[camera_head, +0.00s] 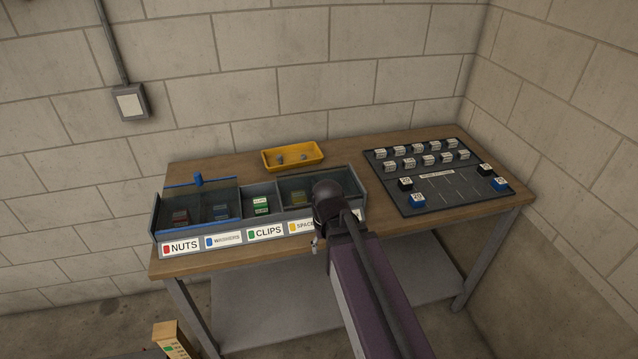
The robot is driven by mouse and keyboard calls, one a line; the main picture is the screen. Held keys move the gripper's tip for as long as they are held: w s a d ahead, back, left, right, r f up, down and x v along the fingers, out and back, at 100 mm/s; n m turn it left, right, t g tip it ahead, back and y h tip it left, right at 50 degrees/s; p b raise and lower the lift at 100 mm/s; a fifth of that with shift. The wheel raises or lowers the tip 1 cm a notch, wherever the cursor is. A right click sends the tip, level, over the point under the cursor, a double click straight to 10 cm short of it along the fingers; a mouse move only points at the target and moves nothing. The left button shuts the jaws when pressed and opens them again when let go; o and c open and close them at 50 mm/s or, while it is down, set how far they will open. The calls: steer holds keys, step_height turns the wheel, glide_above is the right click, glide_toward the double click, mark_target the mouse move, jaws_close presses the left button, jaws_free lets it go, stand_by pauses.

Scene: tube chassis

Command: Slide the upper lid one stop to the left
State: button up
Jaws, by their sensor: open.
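A grey sorting box (262,219) with a row of compartments stands on the workbench. A clear lid with a blue edge and an upright blue knob (198,180) lies over the two left compartments, NUTS and WASHERS. A dark see-through cover (300,187) seems to lie over the right compartments. I cannot tell for sure which lid is the upper one. My gripper (316,243) is at the box's front right, mostly hidden by my wrist; it is open, apart from the blue knob.
A yellow tray (293,155) with small parts stands behind the box. A dark board (437,178) with several labelled blocks lies at the right of the workbench (385,223). A block wall closes the back. My arm hides the box's right front.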

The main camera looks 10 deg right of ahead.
steer(key=w+d+r+m+p, duration=0.1)
steer(key=w+r+m+p, duration=0.1)
steer(key=w+r+p, duration=0.6)
steer(key=w+d+r+m+p, duration=0.2)
steer(key=w+r+m+p, duration=0.1)
steer(key=w+r+p, duration=0.6)
steer(key=w+r, duration=0.1)
steer(key=w, duration=0.2)
steer(key=shift+d, duration=0.3)
steer(key=shift+f, duration=0.25)
steer(key=b, duration=1.4)
glide_toward(317, 181)
steer(key=s+f, duration=0.3)
steer(key=f, duration=0.2)
steer(key=s+f, duration=0.2)
steer(key=shift+s+a+f, duration=0.15)
steer(key=shift+s+f, duration=0.05)
steer(key=shift+s, duration=0.1)
jaws_close()
